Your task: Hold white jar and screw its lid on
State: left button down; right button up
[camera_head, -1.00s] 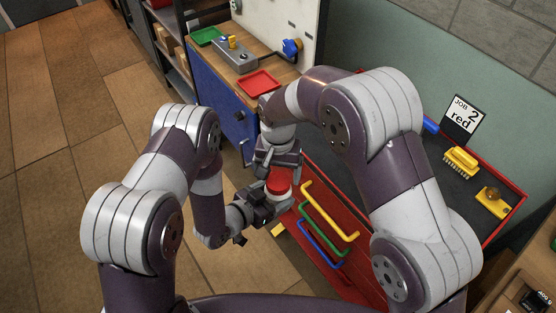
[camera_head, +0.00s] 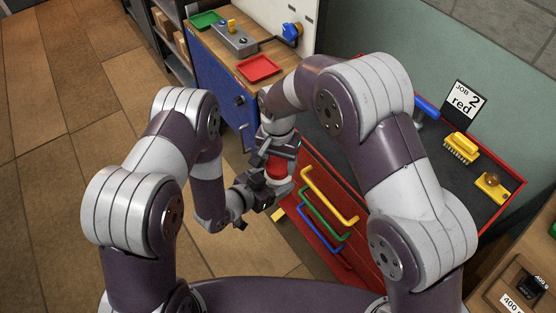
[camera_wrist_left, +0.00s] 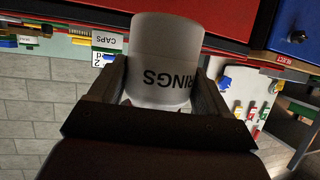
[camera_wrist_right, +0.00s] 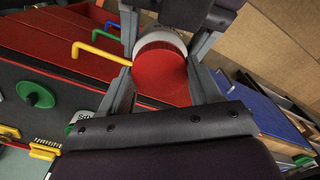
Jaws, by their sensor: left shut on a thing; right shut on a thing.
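My left gripper (camera_head: 262,191) is shut on the white jar (camera_head: 281,188), one finger on each side of it. In the left wrist view the jar (camera_wrist_left: 162,55) fills the space between the fingers, and its dark RINGS lettering appears upside down. The red lid (camera_head: 276,169) is at the jar's upper end. My right gripper (camera_head: 279,153) comes from above and is shut on the lid. In the right wrist view the lid (camera_wrist_right: 160,78) lies between the fingers, with the white jar (camera_wrist_right: 160,40) right behind it. I cannot tell how tightly the lid is seated.
A red drawer cabinet with yellow (camera_head: 331,197), green (camera_head: 322,222) and blue handles stands just right of the hands. A blue cabinet holding a red tray (camera_head: 258,67) stands behind. A yellow brush (camera_head: 461,146) lies on the cabinet top. Open floor lies to the left.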

jog(key=o, duration=1.3)
jog(key=shift+c, duration=0.2)
notch_tip(320, 180, up, 8)
jog(key=shift+f, duration=0.2)
